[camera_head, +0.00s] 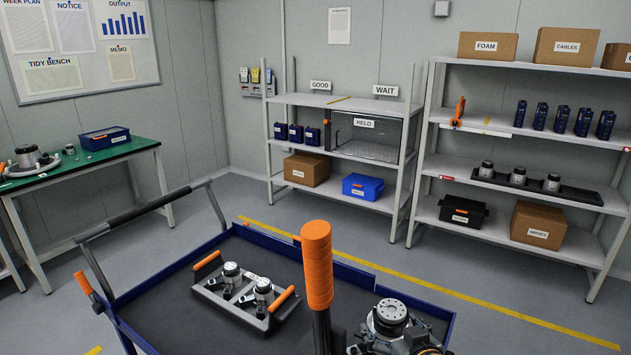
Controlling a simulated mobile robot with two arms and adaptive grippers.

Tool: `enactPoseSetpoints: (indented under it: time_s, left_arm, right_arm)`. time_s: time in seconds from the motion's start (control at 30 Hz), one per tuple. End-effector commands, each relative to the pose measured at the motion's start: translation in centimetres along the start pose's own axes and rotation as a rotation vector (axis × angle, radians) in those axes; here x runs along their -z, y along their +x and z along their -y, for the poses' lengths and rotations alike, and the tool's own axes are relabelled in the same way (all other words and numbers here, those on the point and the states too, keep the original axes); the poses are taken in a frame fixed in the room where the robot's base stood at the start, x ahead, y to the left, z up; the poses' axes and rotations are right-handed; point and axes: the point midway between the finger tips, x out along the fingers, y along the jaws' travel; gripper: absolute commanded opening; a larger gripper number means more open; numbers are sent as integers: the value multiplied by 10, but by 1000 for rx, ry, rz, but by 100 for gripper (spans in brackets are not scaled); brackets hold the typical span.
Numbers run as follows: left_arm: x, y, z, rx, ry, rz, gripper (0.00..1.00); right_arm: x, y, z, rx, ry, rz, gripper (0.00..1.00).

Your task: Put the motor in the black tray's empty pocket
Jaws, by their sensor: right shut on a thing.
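A long black tray (585,193) lies on the middle shelf of the right rack. It holds three silver-topped motors, and its right end looks bare. My right gripper (374,336) is at the bottom right, over the near side of the cart and far from that rack. It is shut on a motor (388,313) with a round silver face; the frame's bottom edge cuts off part of the grip. My left gripper is out of view.
A blue-rimmed cart (180,268) carries a dark grey carrier (232,313) with orange handles and two motors. An upright orange grip (317,262) rises in front. The left rack (345,107) holds boxes and a clear bin. Open floor lies between cart and racks.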

Motion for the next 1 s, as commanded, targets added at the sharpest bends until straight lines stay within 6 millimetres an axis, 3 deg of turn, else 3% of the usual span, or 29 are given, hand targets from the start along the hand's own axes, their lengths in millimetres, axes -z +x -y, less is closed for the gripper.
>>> enactPoseSetpoints:
  time_s: [0.3, 0.5, 0.87, 1.0]
  left_arm:
    - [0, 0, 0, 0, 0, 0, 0]
    - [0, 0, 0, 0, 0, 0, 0]
    - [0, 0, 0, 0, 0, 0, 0]
    - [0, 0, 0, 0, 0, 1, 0]
  right_arm:
    - [3, -79, 7, -88, 39, -17, 22]
    - [3, -112, 1, -142, 64, -16, 22]
    - [2, -123, -2, -160, 71, -15, 22]
    - [-9, -124, -1, -161, 73, -11, 22]
